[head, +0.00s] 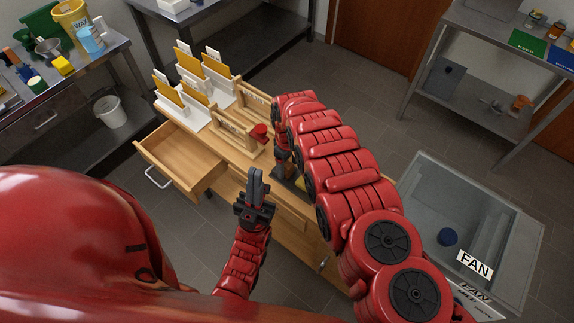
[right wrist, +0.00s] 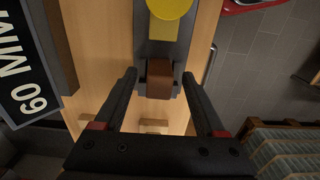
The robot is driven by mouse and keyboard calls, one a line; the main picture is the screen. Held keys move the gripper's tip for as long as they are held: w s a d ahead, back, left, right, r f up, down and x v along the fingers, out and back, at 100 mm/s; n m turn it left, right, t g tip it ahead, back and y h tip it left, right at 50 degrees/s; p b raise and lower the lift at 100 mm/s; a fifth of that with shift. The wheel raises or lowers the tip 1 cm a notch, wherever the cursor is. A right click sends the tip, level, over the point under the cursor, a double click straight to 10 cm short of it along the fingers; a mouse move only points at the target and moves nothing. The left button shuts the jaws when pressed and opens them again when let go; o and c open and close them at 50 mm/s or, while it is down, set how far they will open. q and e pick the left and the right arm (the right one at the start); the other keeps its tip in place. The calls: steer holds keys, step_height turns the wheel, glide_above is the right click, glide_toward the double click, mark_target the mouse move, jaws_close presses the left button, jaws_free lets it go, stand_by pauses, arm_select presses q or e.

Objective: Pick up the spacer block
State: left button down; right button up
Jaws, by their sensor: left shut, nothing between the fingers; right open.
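In the right wrist view, a small brown block (right wrist: 160,80), which looks like the spacer block, sits at the end of a dark grey fixture (right wrist: 153,48) with a yellow disc. My right gripper (right wrist: 160,75) is open, its fingertips on either side of the block in the picture; I cannot tell whether they touch it. A second brown patch (right wrist: 153,125) shows nearer the palm. In the head view, my right gripper (head: 283,165) is over the desk beside the dark fixture (head: 291,187), and my arm hides the block. My left gripper (head: 257,187) is shut and empty in front of the desk.
The wooden desk (head: 232,182) has an open drawer (head: 180,158) at left. Wooden racks (head: 238,128) and white holders with yellow cards (head: 188,92) stand behind. A "60 MM" sign (right wrist: 22,75) is left of the fixture. A glass-walled tank (head: 420,185) stands at right.

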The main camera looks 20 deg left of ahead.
steer(key=shift+f, duration=0.85)
jaws_close()
